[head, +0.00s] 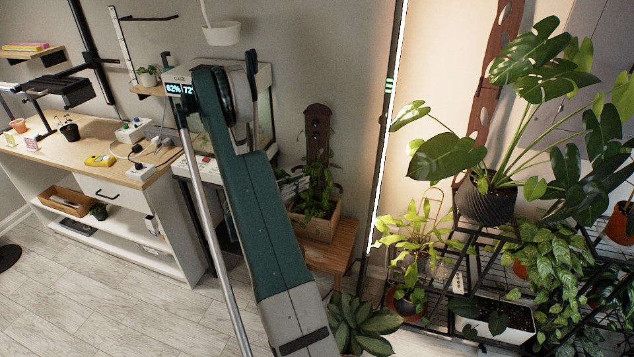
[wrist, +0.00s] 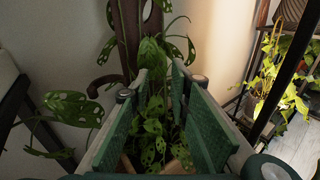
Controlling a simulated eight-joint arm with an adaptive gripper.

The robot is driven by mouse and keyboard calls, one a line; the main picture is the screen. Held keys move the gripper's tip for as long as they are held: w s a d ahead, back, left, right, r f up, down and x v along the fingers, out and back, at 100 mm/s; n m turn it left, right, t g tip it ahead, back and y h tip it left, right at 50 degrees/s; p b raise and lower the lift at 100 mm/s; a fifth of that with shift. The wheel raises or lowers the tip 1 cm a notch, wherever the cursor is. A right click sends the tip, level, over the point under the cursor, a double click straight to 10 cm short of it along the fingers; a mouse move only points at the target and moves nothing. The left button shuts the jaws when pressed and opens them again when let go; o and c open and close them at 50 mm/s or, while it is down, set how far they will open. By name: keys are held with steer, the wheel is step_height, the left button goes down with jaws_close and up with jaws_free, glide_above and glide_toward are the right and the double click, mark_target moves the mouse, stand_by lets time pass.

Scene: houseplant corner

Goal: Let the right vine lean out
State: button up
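In the wrist view my gripper (wrist: 161,70) is open. Its two green-padded fingers stand apart, with perforated leaves (wrist: 150,130) seen between and beyond them. A brown upright board (wrist: 129,40) rises behind. On its right side thin vine stems with holed leaves (wrist: 172,49) climb past the fingertips; a larger leaf shows just beyond the tips. I cannot tell whether the fingers touch any stem. Another leafy vine (wrist: 72,108) spreads out at the left. In the head view the dark board (head: 317,135) stands in a wooden planter box (head: 315,226); my gripper is not discernible there.
The planter is on a wooden bench (head: 335,245). A bright upright light bar (head: 388,130) stands right of it. A plant rack (head: 455,262) with a large monstera (head: 450,157) fills the right. A workbench (head: 98,150) is at the left, with open floor before it.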

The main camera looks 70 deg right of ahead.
steer(key=shift+s+d+f+n+h, duration=0.15)
steer(key=shift+s+f+h, duration=0.1)
steer(key=shift+f, duration=0.4)
steer(key=shift+s+d+f+n+h, duration=0.15)
steer(key=shift+s+f, duration=0.1)
steer(key=shift+f, duration=0.4)
steer(key=shift+s, duration=0.1)
steer(key=b+x, duration=0.2)
steer(key=x, duration=0.5)
steer(key=shift+s+d, duration=0.2)
jaws_close()
